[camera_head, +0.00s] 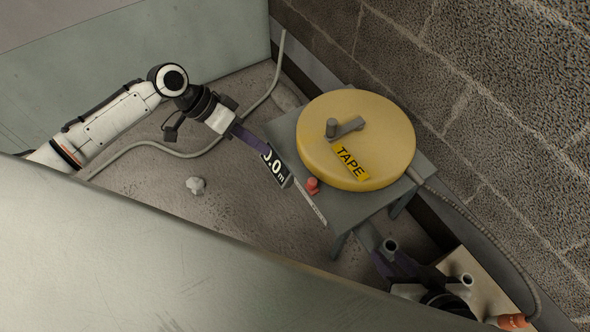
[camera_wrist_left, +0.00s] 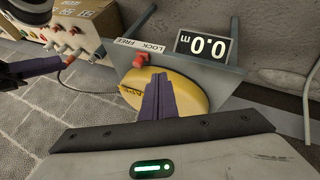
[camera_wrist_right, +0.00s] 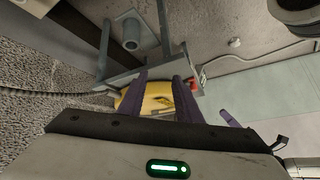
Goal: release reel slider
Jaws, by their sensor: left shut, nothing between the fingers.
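The yellow tape reel (camera_head: 356,140) sits on a grey stand (camera_head: 287,130), its grey crank on top. The red slider knob (camera_head: 313,186) stands at the stand's front edge by a white LOCK/FREE strip (camera_head: 311,204); I cannot tell which word it is at. The knob also shows in the left wrist view (camera_wrist_left: 141,60). My left gripper (camera_head: 265,149) is shut and empty, left of the reel near the display; its fingers (camera_wrist_left: 155,78) point towards the knob, apart from it. My right gripper (camera_head: 381,256) is open below the stand's front; its fingers (camera_wrist_right: 163,82) show apart.
A black 0.0 m display (camera_head: 274,165) is fixed to the stand's left edge. A box with plugs and knobs (camera_wrist_left: 66,38) stands beside the stand. A brick wall (camera_head: 480,110) closes the right side. A grey conduit (camera_head: 180,152) and a small rubble piece (camera_head: 196,185) lie on the floor.

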